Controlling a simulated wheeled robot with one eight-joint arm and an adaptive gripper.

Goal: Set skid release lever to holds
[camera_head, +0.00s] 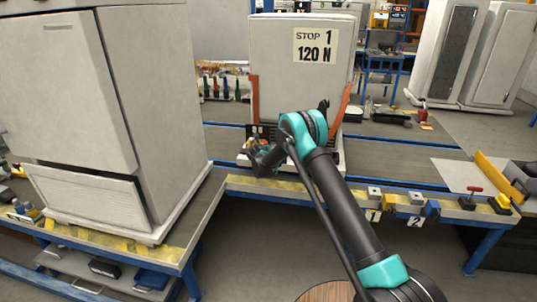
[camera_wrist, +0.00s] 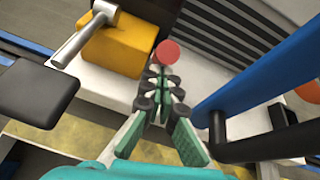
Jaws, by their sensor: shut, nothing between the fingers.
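My gripper (camera_wrist: 158,88) is shut and empty, its green fingers with dark joints meeting at the tips. A round red knob (camera_wrist: 167,52) shows just beyond the fingertips in the wrist view; I cannot tell whether they touch. A yellow block (camera_wrist: 128,45) with a grey metal bar (camera_wrist: 84,38) stands to the knob's left. I cannot tell which of these parts is the skid release lever, or its setting.
A blue bar (camera_wrist: 255,60) and a dark cylinder (camera_wrist: 255,147) lie close on the right in the wrist view. A dark pad (camera_wrist: 32,90) is at left. A large grey cabinet (camera_head: 60,95) stands left on the bench. A red-handled device (camera_head: 469,197) sits on the right bench edge.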

